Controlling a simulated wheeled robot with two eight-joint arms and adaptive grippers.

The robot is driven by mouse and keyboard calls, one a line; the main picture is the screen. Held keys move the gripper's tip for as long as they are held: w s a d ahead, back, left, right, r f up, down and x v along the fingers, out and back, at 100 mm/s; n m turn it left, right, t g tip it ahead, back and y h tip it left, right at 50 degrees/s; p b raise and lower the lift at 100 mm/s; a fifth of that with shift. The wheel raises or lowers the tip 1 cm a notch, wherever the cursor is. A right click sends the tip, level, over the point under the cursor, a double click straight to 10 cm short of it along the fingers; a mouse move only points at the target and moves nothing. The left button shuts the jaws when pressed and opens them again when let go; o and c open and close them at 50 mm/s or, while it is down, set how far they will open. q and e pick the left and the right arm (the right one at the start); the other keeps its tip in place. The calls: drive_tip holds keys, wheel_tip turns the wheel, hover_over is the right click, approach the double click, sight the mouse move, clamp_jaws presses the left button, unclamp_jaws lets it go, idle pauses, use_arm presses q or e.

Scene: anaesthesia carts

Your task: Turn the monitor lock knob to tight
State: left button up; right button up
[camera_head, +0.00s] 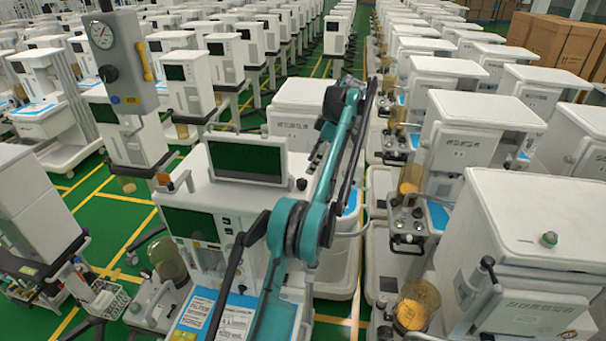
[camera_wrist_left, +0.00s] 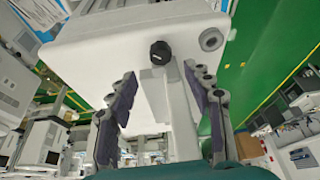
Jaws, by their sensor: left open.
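The monitor (camera_head: 247,160) with a dark green screen stands on top of the white anaesthesia cart ahead. A small dark knob (camera_head: 301,184) shows at its right side. In the left wrist view, a black knob (camera_wrist_left: 160,52) sits on a white housing, above a pale bracket. My left gripper (camera_wrist_left: 158,74) is open, its two purple-padded fingers apart on either side of the bracket. The knob appears between and just beyond the fingertips; I cannot tell whether they touch it. In the head view my teal arm largely hides the left gripper (camera_head: 314,158). My right gripper is out of view.
A grey round fitting (camera_wrist_left: 211,39) sits right of the black knob in the left wrist view. A grey gauge box (camera_head: 120,60) stands at the left. White carts (camera_head: 540,230) line the right closely. Green floor (camera_head: 110,215) shows in narrow aisles.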

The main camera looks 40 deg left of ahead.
use_arm(q)
drive_tip(key=shift+x, duration=3.85)
drive_tip(key=shift+d, duration=0.1)
